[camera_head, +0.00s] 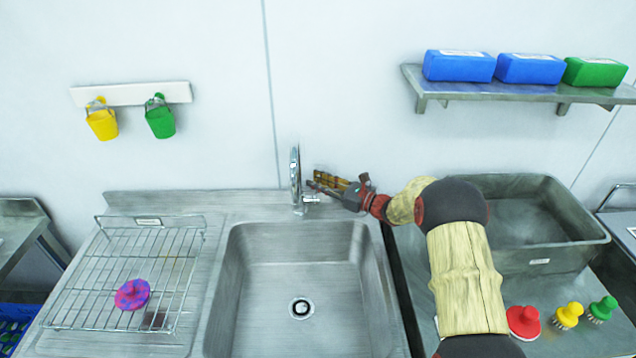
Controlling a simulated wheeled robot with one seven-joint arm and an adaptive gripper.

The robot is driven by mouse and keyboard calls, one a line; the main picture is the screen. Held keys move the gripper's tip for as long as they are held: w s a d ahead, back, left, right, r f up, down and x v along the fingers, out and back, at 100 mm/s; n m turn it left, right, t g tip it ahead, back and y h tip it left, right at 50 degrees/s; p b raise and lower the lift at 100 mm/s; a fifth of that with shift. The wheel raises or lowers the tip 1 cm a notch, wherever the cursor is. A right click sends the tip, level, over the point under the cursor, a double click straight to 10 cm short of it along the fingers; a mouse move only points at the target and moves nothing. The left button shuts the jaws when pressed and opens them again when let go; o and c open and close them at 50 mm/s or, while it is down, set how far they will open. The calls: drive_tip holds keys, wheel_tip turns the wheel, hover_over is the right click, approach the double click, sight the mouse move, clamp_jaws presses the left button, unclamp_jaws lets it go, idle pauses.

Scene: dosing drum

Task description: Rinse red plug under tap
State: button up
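A red plug-like piece with a round disc and a knob (523,321) stands on the steel counter at the lower right. A round pink-and-purple piece with a knob (132,294) lies on the wire rack left of the sink. The chrome tap (295,177) stands at the back of the steel sink (265,254), its small lever (311,199) pointing right. No water shows under it. My gripper (316,184) is beside the tap, just right of it and near the lever; I cannot tell if it touches. No held object shows, and its finger opening is unclear.
The wire rack (104,223) stands on the left drainboard. Yellow (568,315) and green (601,309) brushes stand beside the red piece. A grey tub (539,258) fills the right rear counter. Small yellow and green buckets hang on the wall. The basin is empty.

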drive_tip(key=shift+c, duration=1.2)
drive_tip(key=c, duration=0.4)
clamp_jaws()
